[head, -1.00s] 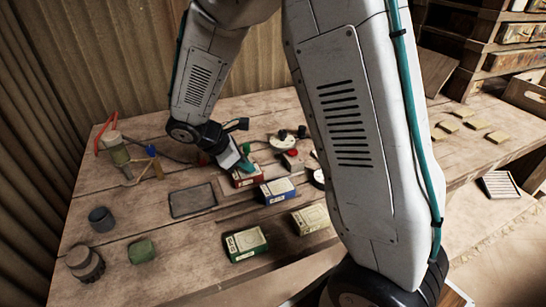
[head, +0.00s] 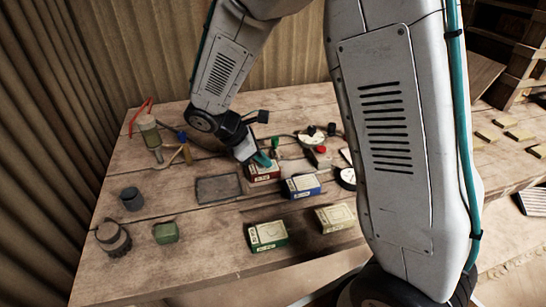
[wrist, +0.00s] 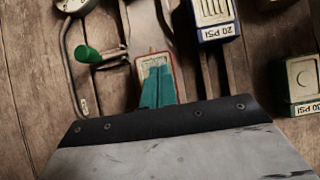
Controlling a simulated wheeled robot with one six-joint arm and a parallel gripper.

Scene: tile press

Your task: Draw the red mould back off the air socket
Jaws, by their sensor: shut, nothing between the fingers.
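The red mould (head: 266,173) is a small red block with a pale top, on the bench below my gripper (head: 262,160). It also shows in the wrist view (wrist: 146,61), partly covered by my teal fingers (wrist: 158,88). The fingers are shut together with nothing between them, their tips over the mould's top. I cannot tell whether they touch it. The mould lies in line with a grey metal fitting (wrist: 148,25) at its far end. I cannot make out the air socket itself or whether the mould is seated on it.
A green-handled valve (wrist: 88,53) stands left of the mould in the wrist view. A blue mould (head: 301,186), a green mould (head: 267,236) and a cream mould (head: 335,217) stand nearby. A dark flat tray (head: 218,188) lies to the left, with bare bench around it.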

